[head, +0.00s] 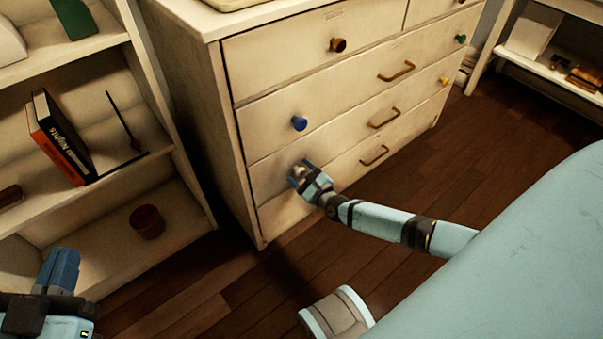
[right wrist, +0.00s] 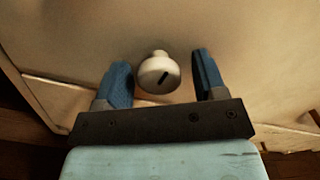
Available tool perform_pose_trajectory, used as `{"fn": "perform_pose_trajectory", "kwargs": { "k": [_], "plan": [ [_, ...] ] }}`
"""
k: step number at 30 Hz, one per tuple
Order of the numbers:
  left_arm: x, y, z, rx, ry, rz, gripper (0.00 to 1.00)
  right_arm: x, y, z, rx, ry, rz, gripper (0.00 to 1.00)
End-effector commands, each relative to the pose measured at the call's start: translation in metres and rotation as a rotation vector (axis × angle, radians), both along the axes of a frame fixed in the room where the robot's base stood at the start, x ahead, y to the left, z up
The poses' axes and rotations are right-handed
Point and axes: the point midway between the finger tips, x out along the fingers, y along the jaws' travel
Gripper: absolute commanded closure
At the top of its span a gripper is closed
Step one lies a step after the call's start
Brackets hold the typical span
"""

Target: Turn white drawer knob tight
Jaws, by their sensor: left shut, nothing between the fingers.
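In the head view the white knob (head: 299,171) shows small at the lower left of the dresser (head: 330,100). My right gripper (right wrist: 165,82) is open, with one blue finger on each side of the knob. Gaps show between the knob and both fingers, the wider one on the right. In the head view my right gripper (head: 303,172) is at the dresser front. My left gripper (head: 62,270) is shut and empty at the lower left, away from the dresser.
Other dresser handles include a blue knob (head: 299,123), a brown knob (head: 338,44) and a bar handle (head: 375,155). A shelf unit (head: 185,215) with books (head: 58,140) stands at the left. A light blue surface (head: 510,250) fills the lower right. Wooden floor (head: 215,290) lies between.

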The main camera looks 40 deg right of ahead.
Motion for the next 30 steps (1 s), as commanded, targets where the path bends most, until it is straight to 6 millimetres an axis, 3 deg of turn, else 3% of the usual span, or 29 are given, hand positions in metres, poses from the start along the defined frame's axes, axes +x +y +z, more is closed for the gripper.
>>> {"fn": "perform_pose_trajectory", "kwargs": {
  "k": [8, 21, 30],
  "plan": [
    [0.0, 0.0, 0.005, -0.005, 0.008, -0.003, 1.0, -0.012, -0.001, 0.001, -0.001, 0.003, 0.001, 0.36],
    [-0.014, -0.009, 0.0, -0.105, 0.203, -0.015, 1.0, -0.105, -0.008, 0.003, -0.001, 0.003, 0.001, 0.36],
    [-0.021, -0.012, -0.006, -0.146, 0.269, -0.016, 1.0, -0.136, -0.011, 0.001, 0.0, 0.0, 0.0, 0.36]
  ]
}}
